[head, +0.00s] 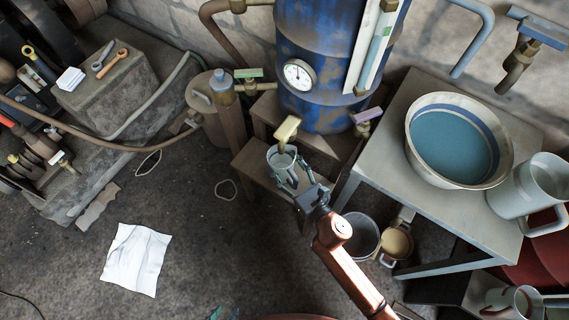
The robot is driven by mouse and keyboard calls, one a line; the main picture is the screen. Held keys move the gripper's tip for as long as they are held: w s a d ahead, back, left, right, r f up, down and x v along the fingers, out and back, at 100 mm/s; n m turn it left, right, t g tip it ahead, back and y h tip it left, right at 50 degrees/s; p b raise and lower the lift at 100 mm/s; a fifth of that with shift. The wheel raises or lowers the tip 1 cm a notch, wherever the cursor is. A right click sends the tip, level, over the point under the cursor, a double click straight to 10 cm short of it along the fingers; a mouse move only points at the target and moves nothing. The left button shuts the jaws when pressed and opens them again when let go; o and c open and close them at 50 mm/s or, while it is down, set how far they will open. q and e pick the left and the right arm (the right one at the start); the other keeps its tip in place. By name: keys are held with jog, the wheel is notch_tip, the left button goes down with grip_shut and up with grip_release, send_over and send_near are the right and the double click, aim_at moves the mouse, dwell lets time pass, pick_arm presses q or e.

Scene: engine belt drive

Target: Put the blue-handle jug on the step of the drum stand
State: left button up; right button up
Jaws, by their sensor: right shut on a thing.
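A small grey jug (281,157) is in front of the blue drum (325,40), below a tap with a cream handle (287,128). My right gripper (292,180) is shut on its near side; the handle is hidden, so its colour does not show. The brown drum stand (265,108) has a lower step (250,168). The jug appears upright over this step, but I cannot tell whether it touches it. My left gripper is not in view.
A grey table (400,120) at the right bears a wide basin (409,125) and a large pale jug (512,195). A bucket (361,236) stands on the floor beside my right arm. A white sheet (135,258) lies at the left on mostly open floor.

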jog(key=shift+f, duration=0.2)
jog(key=o, duration=1.2)
pick_arm(q)
jog(key=shift+f, duration=0.25)
pick_arm(e)
jog(key=shift+r, duration=0.1)
jog(key=shift+s+r, duration=0.1)
jog(key=shift+r, duration=0.1)
pick_arm(q)
jog(key=shift+s+a+r+g+p, duration=0.35)
jog(key=shift+s+r+p, duration=0.15)
jog(key=shift+r, duration=0.25)
jog(key=shift+s+a+r+g+p, duration=0.3)
jog(key=shift+s+r+g+p, duration=0.2)
jog(key=shift+r, duration=0.3)
jog(key=shift+s+a+r+g+p, duration=0.3)
jog(key=shift+s+r+p, duration=0.2)
jog(key=shift+r, duration=0.25)
pick_arm(e)
jog(key=shift+v, duration=5.9)
pick_arm(q)
jog(key=shift+y, duration=0.3)
pick_arm(e)
jog(key=shift+f, duration=0.1)
